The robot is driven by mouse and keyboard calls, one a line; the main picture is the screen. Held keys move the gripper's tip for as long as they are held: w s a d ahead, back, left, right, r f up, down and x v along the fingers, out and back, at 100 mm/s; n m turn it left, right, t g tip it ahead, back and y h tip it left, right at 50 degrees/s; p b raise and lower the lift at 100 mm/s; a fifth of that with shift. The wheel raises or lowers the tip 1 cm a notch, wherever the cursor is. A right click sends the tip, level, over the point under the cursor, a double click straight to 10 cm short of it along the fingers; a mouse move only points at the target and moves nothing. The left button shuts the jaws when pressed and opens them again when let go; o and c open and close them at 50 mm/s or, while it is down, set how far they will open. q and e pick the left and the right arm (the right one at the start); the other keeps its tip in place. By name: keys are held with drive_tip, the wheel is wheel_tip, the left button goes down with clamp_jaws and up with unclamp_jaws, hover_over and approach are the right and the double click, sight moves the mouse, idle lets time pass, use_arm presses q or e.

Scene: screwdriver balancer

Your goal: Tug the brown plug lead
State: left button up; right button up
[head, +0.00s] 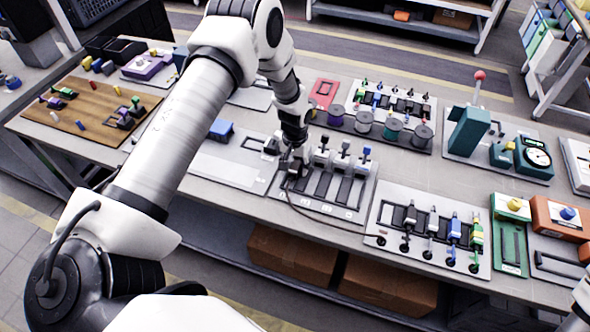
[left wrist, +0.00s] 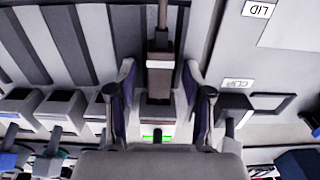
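The brown plug (left wrist: 159,84) sits at a grey socket with small green lights (left wrist: 158,134) in the left wrist view. Its brown lead (left wrist: 163,18) runs away from it toward the top of that view. My left gripper (left wrist: 160,95) is open, with one finger on each side of the plug and a narrow gap visible on both sides. In the head view my left gripper (head: 293,168) is at the left end of the socket panel (head: 345,214) and mostly hides the brown plug.
Other sockets with grey and blue plugs (head: 366,153) stand just right of my left gripper. A row of spools (head: 392,130) is behind them. A panel with coloured screwdrivers (head: 453,232) lies to the right. A plate labelled LID (left wrist: 285,28) and a CLIP part are close by.

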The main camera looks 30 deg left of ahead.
sight(295, 166)
use_arm(q)
drive_tip(key=shift+r, duration=0.1)
wheel_tip(295, 166, up, 7)
drive_tip(key=p, duration=0.5)
drive_tip(key=shift+r+p, duration=0.1)
drive_tip(key=shift+p, duration=0.2)
